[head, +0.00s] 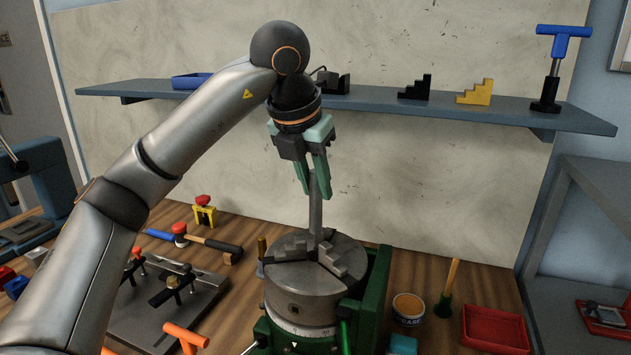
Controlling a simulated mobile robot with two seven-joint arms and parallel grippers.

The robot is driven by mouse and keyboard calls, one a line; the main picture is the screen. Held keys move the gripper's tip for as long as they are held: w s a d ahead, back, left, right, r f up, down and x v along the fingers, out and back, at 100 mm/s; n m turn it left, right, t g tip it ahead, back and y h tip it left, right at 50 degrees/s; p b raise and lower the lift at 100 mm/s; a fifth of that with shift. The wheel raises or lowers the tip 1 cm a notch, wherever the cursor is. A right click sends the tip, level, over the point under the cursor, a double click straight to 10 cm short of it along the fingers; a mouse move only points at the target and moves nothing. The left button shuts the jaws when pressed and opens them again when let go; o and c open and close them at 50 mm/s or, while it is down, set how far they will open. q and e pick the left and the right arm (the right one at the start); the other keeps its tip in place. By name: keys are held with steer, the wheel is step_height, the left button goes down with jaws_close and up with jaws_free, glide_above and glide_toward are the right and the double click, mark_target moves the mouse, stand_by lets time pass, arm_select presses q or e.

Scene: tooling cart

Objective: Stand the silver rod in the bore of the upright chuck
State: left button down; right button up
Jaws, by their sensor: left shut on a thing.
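The silver rod (315,212) stands nearly upright above the upright chuck (306,284). My left gripper (313,180) is above the chuck, pointing down, and is shut on the upper part of the rod. The rod's lower end is at the middle of the chuck's top, between the stepped jaws. The jaws partly hide the bore, so I cannot tell whether the rod's tip is inside it or just above it. The chuck sits on a green base with a graduated ring. My right gripper is not in view.
A hammer (213,243) and a clamping plate (165,308) lie left of the chuck. A tin (408,309), a brush (447,288) and a red tray (495,329) are on the right. A blue shelf (400,105) with step blocks runs along the wall behind.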

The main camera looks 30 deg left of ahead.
mark_target(313, 218)
arm_select(q)
steer(key=shift+f+b, duration=2.7)
steer(key=shift+f, duration=1.05)
stand_by(2.2)
steer(key=shift+f, duration=0.3)
stand_by(0.9)
